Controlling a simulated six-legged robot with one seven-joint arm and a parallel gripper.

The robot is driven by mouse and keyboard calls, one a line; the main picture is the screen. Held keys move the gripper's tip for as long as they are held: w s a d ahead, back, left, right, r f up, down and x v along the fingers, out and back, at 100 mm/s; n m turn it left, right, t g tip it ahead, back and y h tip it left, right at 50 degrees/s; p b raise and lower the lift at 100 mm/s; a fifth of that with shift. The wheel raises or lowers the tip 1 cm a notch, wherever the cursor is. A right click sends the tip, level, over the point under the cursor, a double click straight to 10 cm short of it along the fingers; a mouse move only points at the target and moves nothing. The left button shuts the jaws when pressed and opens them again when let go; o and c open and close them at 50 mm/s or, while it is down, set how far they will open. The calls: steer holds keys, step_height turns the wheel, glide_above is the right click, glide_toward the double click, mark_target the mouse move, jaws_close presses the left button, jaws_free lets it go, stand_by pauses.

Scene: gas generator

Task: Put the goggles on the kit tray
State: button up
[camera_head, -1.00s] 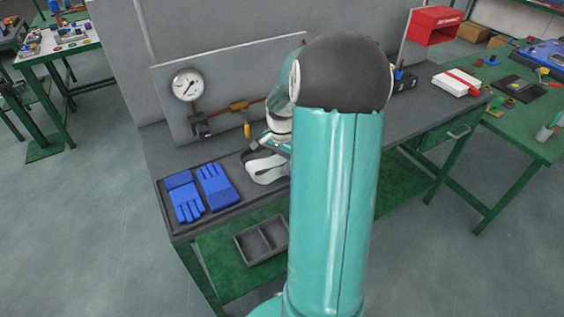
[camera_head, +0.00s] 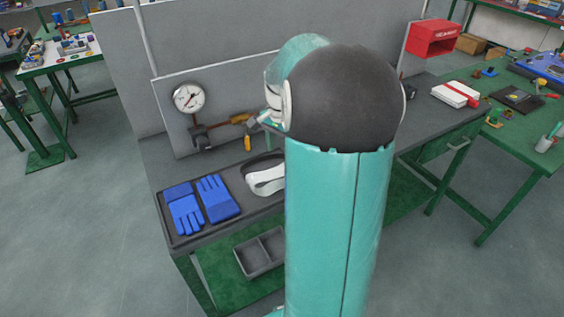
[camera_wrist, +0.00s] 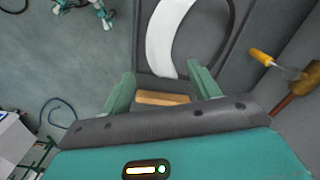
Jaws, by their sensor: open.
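The goggles (camera_head: 264,180), white and dark grey, lie on the dark kit tray (camera_head: 248,208), to the right of a pair of blue gloves (camera_head: 201,200). My arm hides their right part in the head view. In the wrist view the white curved frame of the goggles (camera_wrist: 160,38) lies beyond my gripper (camera_wrist: 162,84). The gripper is open with nothing between its teal fingers, above and apart from the goggles. In the head view it is mostly hidden behind my arm.
A pressure gauge (camera_head: 189,98) and a pipe with a yellow-handled valve (camera_head: 247,142) stand behind the tray, close to my gripper. A grey divided bin (camera_head: 262,252) sits on the green lower shelf. A white and red box (camera_head: 455,94) lies at the bench's right end.

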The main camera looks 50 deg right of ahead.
steer(key=shift+r, duration=0.9)
steer(key=shift+a+r, duration=0.1)
steer(key=shift+a, duration=0.05)
steer(key=s+a+r+n+t+h, duration=0.1)
steer(key=a+r+n, duration=0.2)
steer(key=a, duration=0.5)
steer(key=a+r+n+t, duration=0.1)
steer(key=a+r+n, duration=0.25)
steer(key=a, duration=0.45)
steer(key=s+a+n+t, duration=0.1)
steer(key=s+a+n, duration=0.4)
steer(key=a, duration=0.2)
steer(key=s+a+n+t+y, duration=0.1)
steer(key=s+a+n+t, duration=0.1)
steer(key=s+a+n, duration=0.3)
steer(key=shift+a+r+t, duration=0.25)
steer(key=shift+a+t, duration=0.05)
steer(key=shift+a, duration=1.45)
